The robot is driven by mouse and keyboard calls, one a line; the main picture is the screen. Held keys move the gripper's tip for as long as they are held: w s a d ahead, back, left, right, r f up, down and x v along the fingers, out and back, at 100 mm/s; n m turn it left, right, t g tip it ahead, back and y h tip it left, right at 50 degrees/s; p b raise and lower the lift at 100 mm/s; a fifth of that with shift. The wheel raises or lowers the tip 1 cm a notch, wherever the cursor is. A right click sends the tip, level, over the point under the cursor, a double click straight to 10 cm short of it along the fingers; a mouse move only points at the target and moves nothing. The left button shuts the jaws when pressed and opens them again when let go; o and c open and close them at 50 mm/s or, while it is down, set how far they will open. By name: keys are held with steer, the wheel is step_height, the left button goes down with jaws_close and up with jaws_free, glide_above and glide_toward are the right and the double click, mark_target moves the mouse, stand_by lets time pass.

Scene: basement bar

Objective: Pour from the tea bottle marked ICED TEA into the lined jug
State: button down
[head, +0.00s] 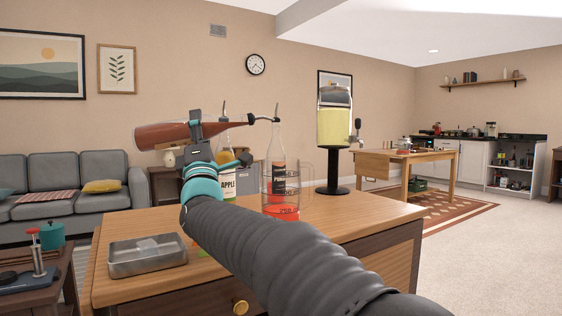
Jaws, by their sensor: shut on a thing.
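My gripper (196,126) is shut on a bottle of reddish-brown liquid (160,135). The bottle is held in the air, nearly level, with its neck and dark spout to the right. Its label does not show, so I cannot read a marking. The clear lined jug (307,180) stands on the wooden table, below and slightly right of the spout tip. Red liquid shows low in the jug near a 250 mark. I see no clear stream from the spout. A clear bottle with a dark label (277,148) overlaps the jug in view, seemingly behind it.
A bottle marked APPLE (228,186) stands left of the jug, partly behind my arm. A dispenser of yellow liquid (333,128) on a black stand is to the right. A metal tray (147,262) lies at the table's (366,211) left front. The table's right part is clear.

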steer(key=shift+r+m+t+h, duration=0.25)
steer(key=shift+m+t+h, duration=0.05)
steer(key=shift+m+h, duration=0.5)
steer(key=shift+r+m+t+h, duration=0.25)
steer(key=shift+m+t+h, duration=0.05)
steer(key=shift+m+h, duration=0.45)
stand_by(6.5)
